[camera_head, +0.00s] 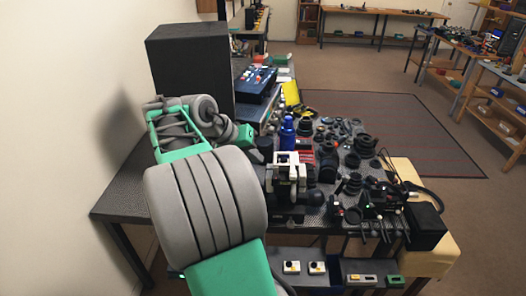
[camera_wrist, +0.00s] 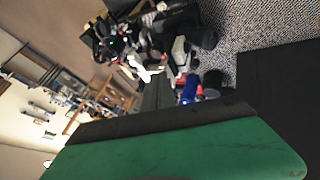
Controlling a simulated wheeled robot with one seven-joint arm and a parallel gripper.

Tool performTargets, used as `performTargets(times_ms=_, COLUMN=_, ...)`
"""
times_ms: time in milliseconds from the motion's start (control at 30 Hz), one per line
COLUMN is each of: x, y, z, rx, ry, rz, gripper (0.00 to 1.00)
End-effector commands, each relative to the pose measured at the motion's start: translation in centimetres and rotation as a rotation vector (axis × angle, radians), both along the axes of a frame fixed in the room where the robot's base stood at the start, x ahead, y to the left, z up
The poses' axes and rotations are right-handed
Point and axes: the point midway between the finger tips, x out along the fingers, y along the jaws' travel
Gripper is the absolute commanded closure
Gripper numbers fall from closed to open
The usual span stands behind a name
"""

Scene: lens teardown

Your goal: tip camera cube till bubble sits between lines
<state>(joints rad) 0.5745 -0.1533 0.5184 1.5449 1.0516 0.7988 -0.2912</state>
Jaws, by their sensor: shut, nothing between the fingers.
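My gripper (camera_wrist: 158,84) shows in the wrist view as dark fingers held together, with nothing between them. In the head view my arm reaches over the left of the bench, and its fingertips are hard to make out. A white-and-black framed device (camera_head: 287,172) stands near the front middle of the bench, right of my arm. It may hold the camera cube, but I cannot tell for sure. A white part (camera_wrist: 145,70) lies beyond the fingertips in the wrist view. No bubble or lines can be made out.
A dark bench (camera_head: 125,200) carries a blue bottle (camera_head: 287,133), several lens parts (camera_head: 352,183) and a blue case (camera_head: 255,82). A tall black box (camera_head: 190,65) stands at the back left by the wall. The bench's left front corner is bare.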

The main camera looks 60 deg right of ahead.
Motion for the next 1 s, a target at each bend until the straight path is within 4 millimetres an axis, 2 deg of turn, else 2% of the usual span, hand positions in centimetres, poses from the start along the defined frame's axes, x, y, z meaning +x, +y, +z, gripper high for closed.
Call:
performTargets(times_ms=367, x=-2.2, y=-4.5, z=-6.5, rx=0.003, ry=0.0, rz=-0.001, gripper=1.0)
performTargets(times_ms=500, x=-4.4, y=-5.5, z=-6.0, rx=0.001, ry=-0.003, rz=-0.002, gripper=1.0)
performTargets(times_ms=600, x=-5.2, y=-6.0, z=-6.0, rx=0.0, ry=-0.002, rz=0.001, gripper=1.0)
performTargets(times_ms=1000, x=-5.6, y=-6.2, z=-6.2, rx=0.001, ry=-0.002, rz=0.003, gripper=1.0)
